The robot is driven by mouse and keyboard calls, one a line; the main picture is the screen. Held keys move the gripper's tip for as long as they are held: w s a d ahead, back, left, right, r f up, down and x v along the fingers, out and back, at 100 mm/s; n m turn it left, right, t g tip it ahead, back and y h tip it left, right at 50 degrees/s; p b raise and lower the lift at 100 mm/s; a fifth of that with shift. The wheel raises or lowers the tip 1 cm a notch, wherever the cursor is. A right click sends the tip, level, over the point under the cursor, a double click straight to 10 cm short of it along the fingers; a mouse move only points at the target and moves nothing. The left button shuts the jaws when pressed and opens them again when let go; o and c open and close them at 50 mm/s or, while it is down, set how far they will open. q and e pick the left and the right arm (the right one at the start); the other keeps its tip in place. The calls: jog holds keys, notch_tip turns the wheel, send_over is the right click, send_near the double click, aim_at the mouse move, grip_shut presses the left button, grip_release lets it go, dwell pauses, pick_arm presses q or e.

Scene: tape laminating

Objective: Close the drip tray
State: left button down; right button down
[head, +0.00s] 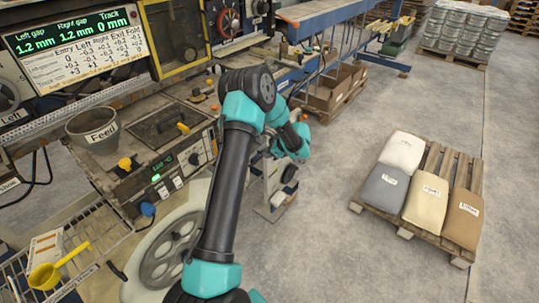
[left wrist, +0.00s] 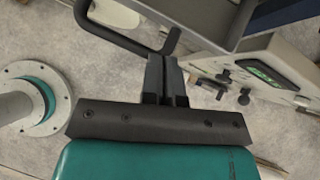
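A black bent bar handle (left wrist: 112,38) crosses the top of the left wrist view, beside a grey panel-like body that I take for the drip tray (left wrist: 205,18). How far the tray stands out cannot be told. My left gripper (left wrist: 165,68) has its two dark fingers close together, with their tips at the handle's bend. They look shut, with nothing clearly between them; whether they touch the bar cannot be told. In the head view my left arm reaches forward and bends down beside the machine, hiding its fingertips and the tray area. My right gripper is out of view.
The machine's control box (head: 165,172) stands left of my arm; its green display (left wrist: 262,72) shows in the left wrist view. A grey Feed pot (head: 93,132) and a yellow scoop (head: 46,277) are at left. A pallet of sacks (head: 428,185) stands right. Open floor lies between.

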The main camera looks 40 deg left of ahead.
pick_arm(q)
jog(key=shift+s, duration=0.1)
jog(key=d+f+v, duration=0.1)
jog(key=v, duration=1.2)
jog(key=shift+w+d, duration=0.2)
jog(key=shift+w, duration=0.2)
jog(key=s+d+f+n+h, duration=0.2)
jog(key=s+d+f+h, duration=0.25)
jog(key=d+f, duration=0.35)
jog(key=s+d+f+n+h, duration=0.2)
jog(key=s+d+f+h, duration=0.2)
jog(key=s+d+f, duration=0.3)
jog(key=s+d+f+n+t+h, duration=0.3)
jog(key=s+d+f+n, duration=0.3)
jog(key=s+d+n, duration=0.4)
jog(key=s+d+t, duration=0.1)
jog(key=s, duration=0.2)
jog(key=shift+d+n+t, duration=0.25)
jog(key=shift+n+t, duration=0.05)
jog(key=shift+n, duration=0.1)
